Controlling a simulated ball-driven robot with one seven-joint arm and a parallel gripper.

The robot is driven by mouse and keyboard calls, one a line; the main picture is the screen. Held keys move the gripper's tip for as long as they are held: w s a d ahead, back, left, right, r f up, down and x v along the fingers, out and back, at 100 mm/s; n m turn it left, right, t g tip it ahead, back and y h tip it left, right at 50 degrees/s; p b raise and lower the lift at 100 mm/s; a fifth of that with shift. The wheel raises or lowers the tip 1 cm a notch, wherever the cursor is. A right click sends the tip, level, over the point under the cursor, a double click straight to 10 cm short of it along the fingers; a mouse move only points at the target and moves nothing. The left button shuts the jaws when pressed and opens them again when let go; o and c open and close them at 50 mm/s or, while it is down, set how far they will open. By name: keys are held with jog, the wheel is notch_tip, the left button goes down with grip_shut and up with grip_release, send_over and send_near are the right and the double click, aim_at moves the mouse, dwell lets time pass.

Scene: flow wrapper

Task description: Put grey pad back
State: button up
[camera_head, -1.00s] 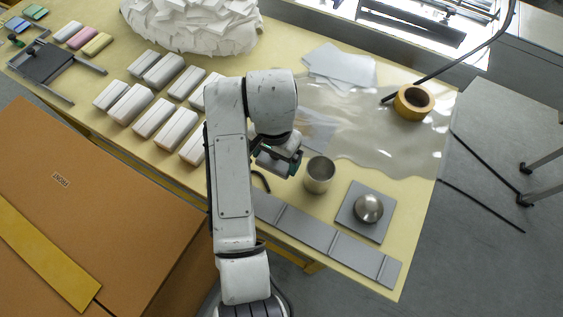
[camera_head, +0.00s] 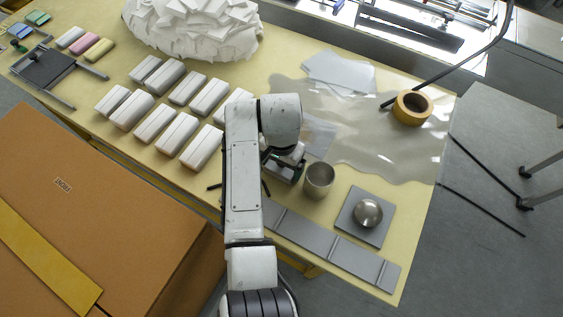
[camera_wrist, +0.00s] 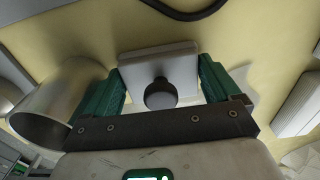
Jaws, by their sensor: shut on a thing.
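My gripper (camera_head: 286,164) is over the table just left of a metal cup (camera_head: 319,180). In the wrist view, its green fingers (camera_wrist: 162,75) are shut on a pale grey pad (camera_wrist: 150,60) with a round dark knob facing the camera. The pad spans between the fingertips, over the yellow table. I cannot tell whether it touches the table. In the head view, my arm and fingers hide most of the pad. A long grey tray with dividers (camera_head: 305,233) lies along the table's front edge, its left end behind my arm.
The metal cup also stands close beside my left finger in the wrist view (camera_wrist: 55,105). A square grey plate (camera_head: 380,235) bears a metal dome (camera_head: 367,213). White packs (camera_head: 175,135) stand in rows on the left. A tape roll (camera_head: 412,107) lies on clear film at the right.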

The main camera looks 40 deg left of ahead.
jog(key=o, duration=0.7)
jog(key=shift+o, duration=0.2)
notch_tip(320, 180, up, 12)
jog(key=shift+r+b, duration=0.1)
jog(key=shift+b, duration=0.2)
